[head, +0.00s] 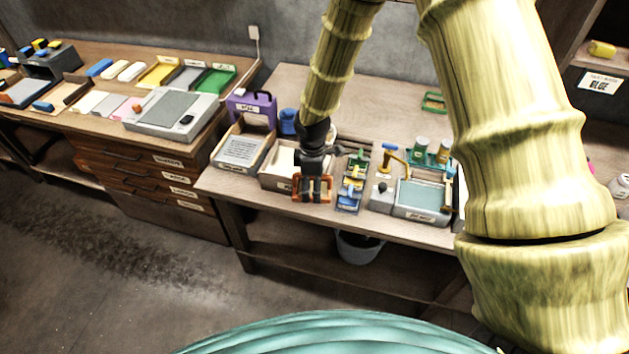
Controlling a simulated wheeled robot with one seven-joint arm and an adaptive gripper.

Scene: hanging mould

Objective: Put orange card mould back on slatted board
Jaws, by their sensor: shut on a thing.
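My gripper (313,184) is shut on the orange card mould (297,190), an orange frame. It hangs at the front edge of the middle workbench (400,230), in front of a pale open tray (275,176). My gripper covers part of the mould. I cannot tell whether the mould touches the tray or bench.
A green frame (434,102) lies behind. The floor in front is clear.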

